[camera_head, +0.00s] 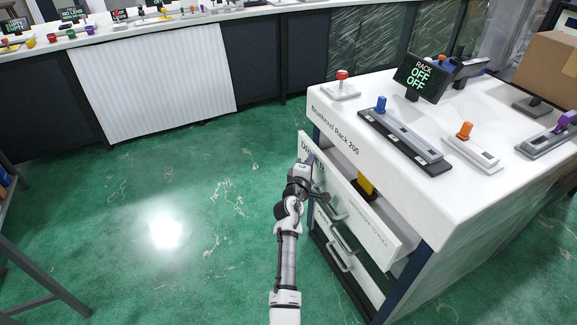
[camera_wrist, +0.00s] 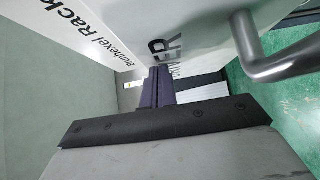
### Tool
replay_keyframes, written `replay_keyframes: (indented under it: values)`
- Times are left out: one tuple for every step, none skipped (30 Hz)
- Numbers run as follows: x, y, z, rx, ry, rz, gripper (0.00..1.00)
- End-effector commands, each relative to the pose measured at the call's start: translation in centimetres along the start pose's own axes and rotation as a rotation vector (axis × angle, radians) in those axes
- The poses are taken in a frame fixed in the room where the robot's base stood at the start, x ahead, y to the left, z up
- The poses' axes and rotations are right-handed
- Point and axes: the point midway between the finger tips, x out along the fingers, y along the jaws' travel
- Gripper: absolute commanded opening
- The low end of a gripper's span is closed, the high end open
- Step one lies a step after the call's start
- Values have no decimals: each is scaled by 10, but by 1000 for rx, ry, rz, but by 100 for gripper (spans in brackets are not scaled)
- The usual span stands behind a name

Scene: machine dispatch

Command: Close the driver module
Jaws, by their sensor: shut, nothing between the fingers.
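The driver module (camera_head: 372,228) is a white drawer in the rack, with "DRIVER" lettering partly covered by my arm. It stands pulled out, with a gap behind its front. Its front also shows in the wrist view (camera_wrist: 205,30), with part of a grey bar handle (camera_wrist: 285,62) at the right. My gripper (camera_head: 309,160) is at the left part of the drawer front, near the lettering. Its dark purple fingers (camera_wrist: 155,88) are together and empty, pointing toward the front beside the lettering. I cannot tell whether they touch it.
The white rack (camera_head: 340,120) carries sliders, a red button (camera_head: 342,76) and a screen (camera_head: 421,77) reading "RACK OFF OFF". A yellow part (camera_head: 364,186) shows in the gap behind the drawer front. Another handle (camera_head: 342,258) is lower down. Green floor (camera_head: 150,190) at left is clear.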

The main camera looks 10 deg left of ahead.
Motion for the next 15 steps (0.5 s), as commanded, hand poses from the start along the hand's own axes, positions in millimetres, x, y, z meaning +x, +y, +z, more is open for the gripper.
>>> replay_keyframes:
  values:
    - [11, 3, 13, 2, -7, 0, 0]
    - [16, 2, 19, 2, -8, -1, 0]
    - [23, 2, 25, 1, -7, 0, 0]
    - [28, 2, 30, 2, -7, -1, 0]
    - [32, 2, 34, 2, -6, 0, 0]
    - [38, 2, 40, 0, -6, -1, 0]
    - [42, 2, 44, 1, -6, -1, 0]
    - [46, 2, 47, 2, -5, -1, 0]
    - [51, 2, 52, 2, -5, -1, 0]
    - [54, 1, 55, 1, -4, -1, 0]
    - [57, 1, 58, 0, -4, 0, 0]
    - [60, 1, 61, 0, -3, -1, 0]
    - [63, 1, 63, 0, -3, -1, 0]
    - [65, 1, 65, 0, -2, -1, 0]
    - [67, 0, 68, 0, -2, -1, 0]
